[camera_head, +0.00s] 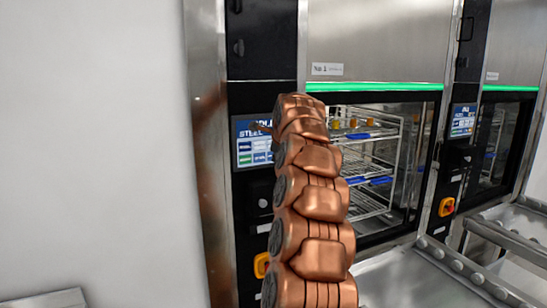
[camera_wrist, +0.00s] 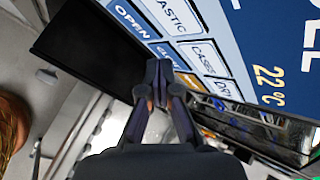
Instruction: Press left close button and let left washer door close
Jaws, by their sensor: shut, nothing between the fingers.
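The left washer's control panel (camera_head: 245,150) is a blue and white screen on the black column left of the chamber, partly hidden by my copper arm. In the wrist view the panel (camera_wrist: 240,25) fills the upper right, tilted, with an OPEN button (camera_wrist: 130,20) and a partly covered close button (camera_wrist: 163,52). My gripper (camera_wrist: 158,66) is shut and empty, its fingertips over the lower part of the close button; I cannot tell whether they touch it. The left washer chamber (camera_head: 385,150) shows racks inside; I cannot tell whether glass covers it.
A second washer with its own panel (camera_head: 462,120) stands to the right. Roller conveyors (camera_head: 460,265) extend in front of the washers. A plain white wall (camera_head: 95,140) is on the left.

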